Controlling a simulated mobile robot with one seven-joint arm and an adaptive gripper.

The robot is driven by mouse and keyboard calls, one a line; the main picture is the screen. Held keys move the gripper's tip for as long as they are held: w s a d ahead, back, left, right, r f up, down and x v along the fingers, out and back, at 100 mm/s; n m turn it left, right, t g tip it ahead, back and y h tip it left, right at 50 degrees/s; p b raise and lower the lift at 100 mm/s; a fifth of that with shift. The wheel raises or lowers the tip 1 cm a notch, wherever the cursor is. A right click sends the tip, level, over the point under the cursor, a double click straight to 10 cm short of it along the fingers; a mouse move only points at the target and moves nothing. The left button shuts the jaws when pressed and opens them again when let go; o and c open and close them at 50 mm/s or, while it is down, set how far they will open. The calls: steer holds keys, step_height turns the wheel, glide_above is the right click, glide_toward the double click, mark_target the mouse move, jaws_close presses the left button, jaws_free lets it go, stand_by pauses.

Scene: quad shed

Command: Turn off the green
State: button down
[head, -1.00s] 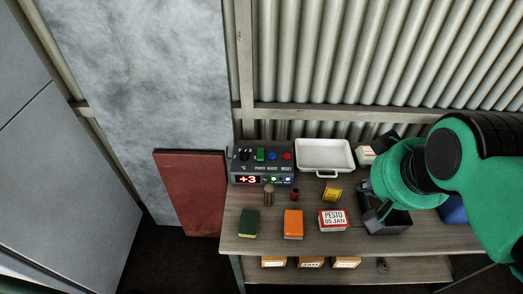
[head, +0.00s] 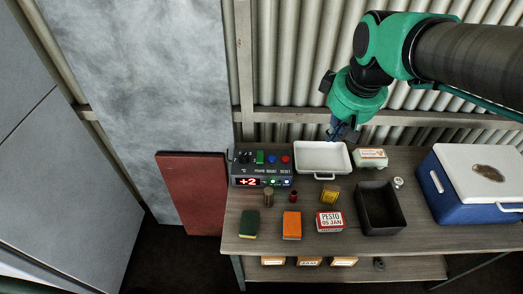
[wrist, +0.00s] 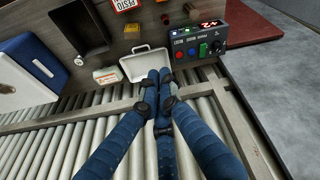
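A dark control box (head: 261,168) stands at the back left of the bench. The green switch also shows in the wrist view (wrist: 204,49). My gripper (head: 343,136) is above the back edge of the white tray, right of the box and touching nothing visible. In the wrist view its blue fingertips (wrist: 159,75) are together with nothing between them.
The white tray (head: 301,157) lies right beside the box. A brown peg (head: 268,197) and small red piece (head: 293,196) stand in front of it. A black bin (head: 363,213) and blue cooler (head: 433,190) are to the right. The corrugated wall is close behind.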

steer(key=w+a+f+n+g+p, duration=0.1)
steer(key=w+a+f+n+p, duration=0.2)
steer(key=w, duration=0.6)
steer(key=n+g+p, duration=0.4)
steer(key=n+p, duration=0.1)
steer(key=n, duration=0.4)
glide_above(261, 158)
steer(key=w, duration=0.2)
step_height(261, 158, down, 16)
steer(key=shift+w+d+f+p, duration=0.1)
steer(key=shift+w+f+p, duration=0.1)
steer(key=shift+f+p, duration=0.15)
steer(key=shift+f, duration=0.2)
steer(key=f, duration=0.4)
steer(key=s+f+b, duration=0.1)
steer(key=f, duration=0.4)
steer(key=s+f, duration=0.1)
steer(key=f, duration=0.3)
steer(key=shift+f+b, duration=0.3)
steer(key=shift+b, duration=0.05)
steer(key=shift+f, duration=0.1)
